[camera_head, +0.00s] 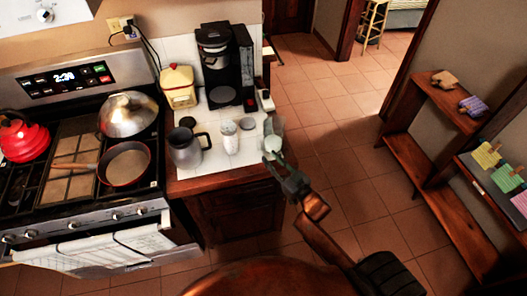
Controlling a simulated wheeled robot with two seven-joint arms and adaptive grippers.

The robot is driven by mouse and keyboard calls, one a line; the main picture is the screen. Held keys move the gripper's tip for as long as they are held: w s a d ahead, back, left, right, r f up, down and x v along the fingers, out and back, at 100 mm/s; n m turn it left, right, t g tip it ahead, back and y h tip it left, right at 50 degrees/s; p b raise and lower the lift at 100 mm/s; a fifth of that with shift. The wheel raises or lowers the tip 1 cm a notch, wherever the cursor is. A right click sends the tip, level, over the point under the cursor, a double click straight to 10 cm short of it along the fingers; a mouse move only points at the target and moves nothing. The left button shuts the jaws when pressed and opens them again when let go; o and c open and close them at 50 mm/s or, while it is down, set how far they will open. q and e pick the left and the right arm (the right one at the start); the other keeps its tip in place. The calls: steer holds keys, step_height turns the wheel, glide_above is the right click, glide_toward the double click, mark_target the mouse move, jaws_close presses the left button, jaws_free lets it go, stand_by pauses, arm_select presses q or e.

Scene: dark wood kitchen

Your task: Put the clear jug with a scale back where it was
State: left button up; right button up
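A clear jug (277,125), see-through and faint, shows at the right edge of the white-topped counter (222,173). My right gripper (272,158) reaches up from the lower right and appears shut on the jug. The jug partly overlaps the counter's edge and the floor behind, so it looks held rather than standing. Its scale marks are too small to see. The fingertips are small and partly merge with the jug. My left gripper is not in view.
A grey pitcher (186,149), a pale patterned cup (229,138) and a small round item (247,123) stand left of the jug. A black coffee maker (222,65) and yellow canister (178,88) stand behind. The stove (75,205) is left; a wooden shelf (432,165) is right.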

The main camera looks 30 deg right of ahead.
steer(key=s, duration=0.2)
steer(key=shift+s+d, duration=0.2)
steer(key=shift+s, duration=0.2)
